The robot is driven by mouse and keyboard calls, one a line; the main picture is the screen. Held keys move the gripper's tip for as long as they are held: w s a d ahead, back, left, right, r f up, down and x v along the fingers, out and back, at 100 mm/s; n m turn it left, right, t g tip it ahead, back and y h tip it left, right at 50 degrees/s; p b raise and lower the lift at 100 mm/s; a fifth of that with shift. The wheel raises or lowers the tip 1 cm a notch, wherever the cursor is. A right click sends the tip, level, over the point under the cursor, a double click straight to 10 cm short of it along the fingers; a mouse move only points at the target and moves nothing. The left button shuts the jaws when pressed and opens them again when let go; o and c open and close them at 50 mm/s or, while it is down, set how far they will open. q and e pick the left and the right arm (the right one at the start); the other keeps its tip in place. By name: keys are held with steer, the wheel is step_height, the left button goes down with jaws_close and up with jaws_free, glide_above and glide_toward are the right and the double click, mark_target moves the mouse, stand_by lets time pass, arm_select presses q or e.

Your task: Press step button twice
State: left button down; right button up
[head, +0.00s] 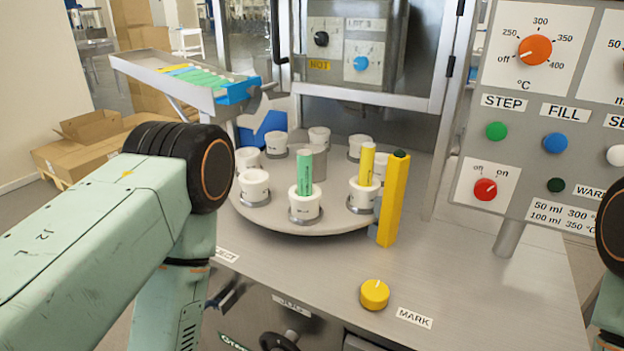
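The green STEP button (496,131) is on the grey control panel at the right, under a white STEP label (503,102). Nothing covers it. My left arm comes in from the left and bends downward; its gripper is out of the picture. At the right edge only a small part of my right arm shows, and its gripper is not in view. A round turntable (268,219) carries several white cups in a ring. A green tube (304,172) stands in the front cup and a yellow tube (366,163) in the cup to its right.
The blue FILL button (555,143), a red switch (485,189) and an orange dial (535,50) are close to STEP. A yellow post (394,200) stands beside the turntable. A yellow MARK knob (375,294) is on the front worktop. A tray (185,75) of tubes slopes at the back left.

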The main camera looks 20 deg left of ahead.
steer(key=shift+d, duration=0.15)
jaws_close()
stand_by(0.5)
stand_by(1.2)
